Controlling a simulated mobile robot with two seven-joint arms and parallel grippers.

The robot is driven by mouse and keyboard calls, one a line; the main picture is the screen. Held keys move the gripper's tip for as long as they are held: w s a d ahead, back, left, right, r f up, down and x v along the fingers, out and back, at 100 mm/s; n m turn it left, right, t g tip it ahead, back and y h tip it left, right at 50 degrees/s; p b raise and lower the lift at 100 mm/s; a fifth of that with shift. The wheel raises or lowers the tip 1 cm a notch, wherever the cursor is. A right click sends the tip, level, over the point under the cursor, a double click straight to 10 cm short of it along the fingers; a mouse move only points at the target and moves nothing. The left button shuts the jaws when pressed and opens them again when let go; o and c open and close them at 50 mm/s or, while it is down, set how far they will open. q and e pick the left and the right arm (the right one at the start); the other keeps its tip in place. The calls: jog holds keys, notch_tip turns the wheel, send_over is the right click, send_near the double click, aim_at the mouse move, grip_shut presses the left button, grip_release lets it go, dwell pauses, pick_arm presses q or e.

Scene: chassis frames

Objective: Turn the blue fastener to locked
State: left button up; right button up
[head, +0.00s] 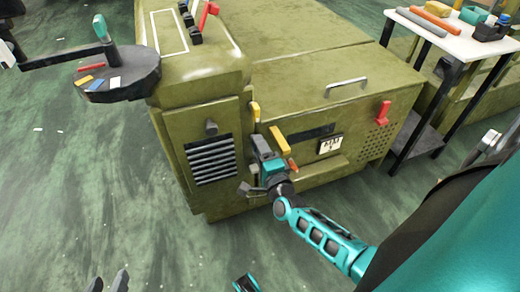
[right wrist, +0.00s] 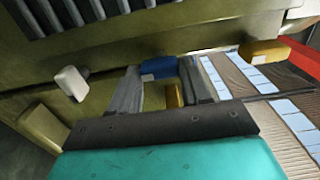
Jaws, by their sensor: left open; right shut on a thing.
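The blue fastener (right wrist: 158,69) shows in the right wrist view between the two grey fingers of my right gripper (right wrist: 160,82), which is shut on it. Its lower part is hidden by my gripper, and I cannot read its turn angle or any lock mark. In the head view my right gripper (head: 262,146) is at the front of the olive machine (head: 313,100), and I cannot make out the fastener there. My left gripper (head: 108,284) is open and empty at the bottom edge of the head view, away from the machine.
Yellow handles (head: 279,141) and a red lever (head: 383,112) stick out of the machine front. A vent grille (head: 211,160) lies left of my right gripper. A round dark tray (head: 118,80) stands at left, a white-topped table (head: 460,38) at right. The green floor at left is mostly clear.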

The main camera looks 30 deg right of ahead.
jog(key=shift+w+r, duration=0.1)
jog(key=o, duration=0.8)
jog(key=shift+c, duration=0.2)
pick_arm(q)
jog(key=shift+w+r, duration=0.1)
jog(key=shift+w, duration=0.05)
jog(key=shift+s+a+r+p, duration=0.25)
jog(key=shift+a+r+p, duration=0.25)
jog(key=shift+p, duration=0.9)
pick_arm(e)
jog(key=v, duration=1.3)
pick_arm(q)
jog(key=shift+d, duration=0.1)
pick_arm(e)
jog(key=shift+w, duration=0.1)
